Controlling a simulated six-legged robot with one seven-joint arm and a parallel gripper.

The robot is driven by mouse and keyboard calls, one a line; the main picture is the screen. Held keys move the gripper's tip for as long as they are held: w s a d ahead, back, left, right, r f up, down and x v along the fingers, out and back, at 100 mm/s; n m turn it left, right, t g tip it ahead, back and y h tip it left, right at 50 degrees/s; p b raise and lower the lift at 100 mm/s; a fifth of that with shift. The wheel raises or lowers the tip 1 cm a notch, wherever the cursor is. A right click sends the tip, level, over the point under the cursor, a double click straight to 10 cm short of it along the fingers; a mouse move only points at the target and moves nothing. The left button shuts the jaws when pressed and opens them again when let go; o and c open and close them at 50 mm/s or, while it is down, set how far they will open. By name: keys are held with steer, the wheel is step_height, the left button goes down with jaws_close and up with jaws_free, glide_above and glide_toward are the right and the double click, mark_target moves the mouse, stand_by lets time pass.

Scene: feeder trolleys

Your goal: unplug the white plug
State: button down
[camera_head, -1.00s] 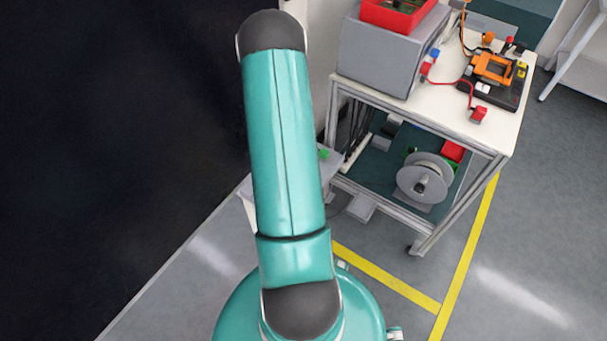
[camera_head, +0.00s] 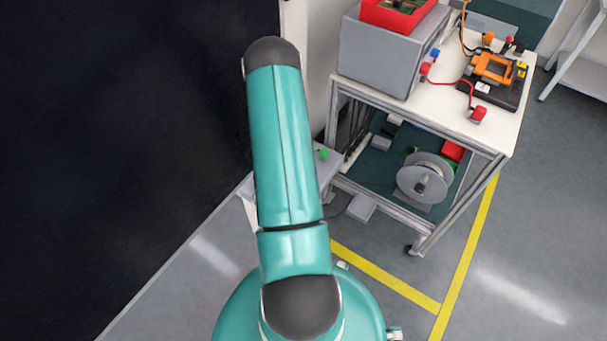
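I cannot make out a white plug for certain in the head view. On the trolley top (camera_head: 455,118) at the right there is a black device with an orange frame (camera_head: 493,69), with coloured connectors around it. A red plug (camera_head: 478,114) lies near the trolley's front edge on a red cable. Another red plug (camera_head: 426,69) and a blue plug (camera_head: 435,54) sit at the side of the grey box (camera_head: 378,55). My arm stands up left of the trolley; my gripper is out of view.
A red bin (camera_head: 399,12) sits on the grey box. The lower shelf holds a grey spool (camera_head: 424,178) and a red box (camera_head: 453,151). A low grey surface with a green knob (camera_head: 323,154) stands beside my arm. Floor right of the yellow line (camera_head: 467,250) is clear.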

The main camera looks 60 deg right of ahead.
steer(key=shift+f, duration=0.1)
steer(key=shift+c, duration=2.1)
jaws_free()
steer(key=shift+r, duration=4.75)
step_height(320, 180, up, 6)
